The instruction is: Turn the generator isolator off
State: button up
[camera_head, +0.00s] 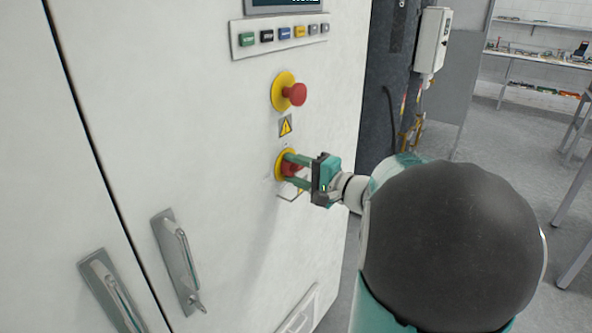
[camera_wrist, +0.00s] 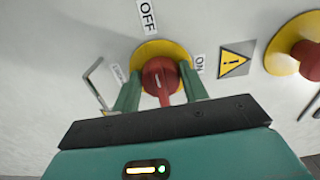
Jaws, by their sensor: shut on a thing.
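The isolator, a red rotary knob (camera_head: 291,169) on a yellow round plate (camera_head: 280,164), is on the white cabinet front below a warning sign. My gripper (camera_head: 294,170) is shut on the knob, one green finger on each side. In the wrist view the red knob (camera_wrist: 160,72) sits between the fingers, its narrow grip pointing down in the picture. An OFF label (camera_wrist: 147,15) is above the plate and an ON label (camera_wrist: 199,65) is to its right. Another label at the left is partly hidden by a finger.
A red mushroom button (camera_head: 295,94) on a yellow plate is above the warning sign (camera_head: 286,126), with a row of coloured buttons (camera_head: 280,35) higher up. Door handles (camera_head: 178,262) are at lower left. Open floor lies right.

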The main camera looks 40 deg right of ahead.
jog(key=o, duration=0.9)
jog(key=shift+o, duration=0.2)
jog(key=v, duration=1.4)
jog(key=shift+w, duration=0.1)
